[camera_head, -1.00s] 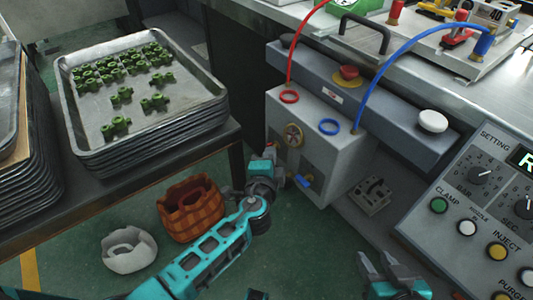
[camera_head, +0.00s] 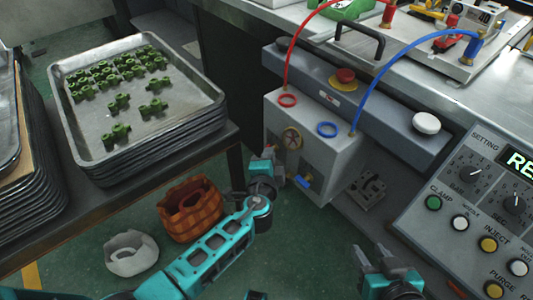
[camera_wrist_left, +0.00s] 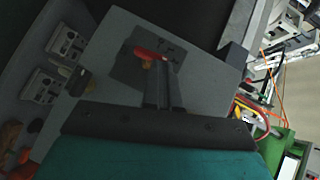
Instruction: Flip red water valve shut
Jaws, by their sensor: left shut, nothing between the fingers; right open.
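The red water valve handle (camera_wrist_left: 148,54) shows in the left wrist view, with a brass part under it, on a dark plate of the grey box. My left gripper (camera_wrist_left: 165,60) is shut and empty, its fingertips close beside the handle's right end. I cannot tell whether they touch. In the head view my left gripper (camera_head: 272,164) is low at the left of the grey box (camera_head: 330,150), and the red handle is not clearly visible there. A blue valve (camera_head: 304,181) is to its right. My right gripper (camera_head: 388,266) is open and empty at the bottom.
Red hose (camera_head: 305,35) and blue hose (camera_head: 395,58) run from the box to the bench. A control panel (camera_head: 430,235) is at right. A tray (camera_head: 88,142) of green parts is on the left table. An orange basket (camera_head: 190,212) and a white one (camera_head: 130,252) sit on the floor.

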